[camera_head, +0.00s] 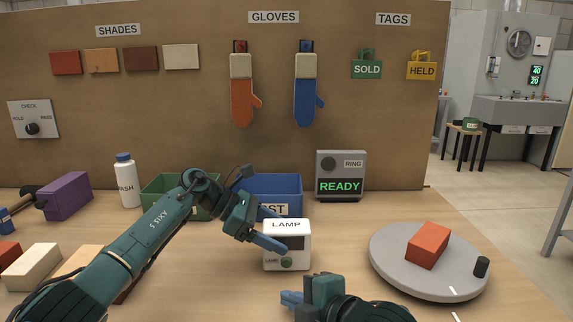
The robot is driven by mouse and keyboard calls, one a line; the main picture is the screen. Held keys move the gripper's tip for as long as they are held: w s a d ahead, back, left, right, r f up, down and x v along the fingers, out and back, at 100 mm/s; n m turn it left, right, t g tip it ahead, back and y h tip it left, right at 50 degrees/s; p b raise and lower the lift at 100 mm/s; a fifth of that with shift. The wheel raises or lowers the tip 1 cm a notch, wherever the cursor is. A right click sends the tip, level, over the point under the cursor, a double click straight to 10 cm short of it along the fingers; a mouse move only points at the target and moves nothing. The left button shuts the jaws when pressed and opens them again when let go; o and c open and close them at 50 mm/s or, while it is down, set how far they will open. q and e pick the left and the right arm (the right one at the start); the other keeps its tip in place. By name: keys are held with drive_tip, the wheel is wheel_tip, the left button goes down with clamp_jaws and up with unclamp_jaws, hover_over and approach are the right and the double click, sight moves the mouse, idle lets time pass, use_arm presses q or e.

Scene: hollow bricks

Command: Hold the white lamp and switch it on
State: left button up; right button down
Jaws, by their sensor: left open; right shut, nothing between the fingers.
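The white lamp (297,258) is a small upright box on the bench, labelled LAMP, with a round green button (287,262) low on its front. My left gripper (282,231) is open at the lamp's upper left. One blue finger crosses the lamp's front face and the other is near its top left edge. I cannot tell whether either finger touches it. My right gripper (290,299) is shut and empty, low in the picture, below the lamp and apart from it. The lamp's back is hidden.
A blue bin (285,185) and a green bin (160,186) stand behind. A READY display box (341,168) is behind right. A grey turntable (390,262) with a red brick (428,245) is at right. A white bottle (126,180) and several bricks are left.

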use_arm(q)
drive_tip(key=v, duration=1.2)
drive_tip(key=shift+r, duration=0.1)
use_arm(e)
drive_tip(key=shift+r, duration=0.1)
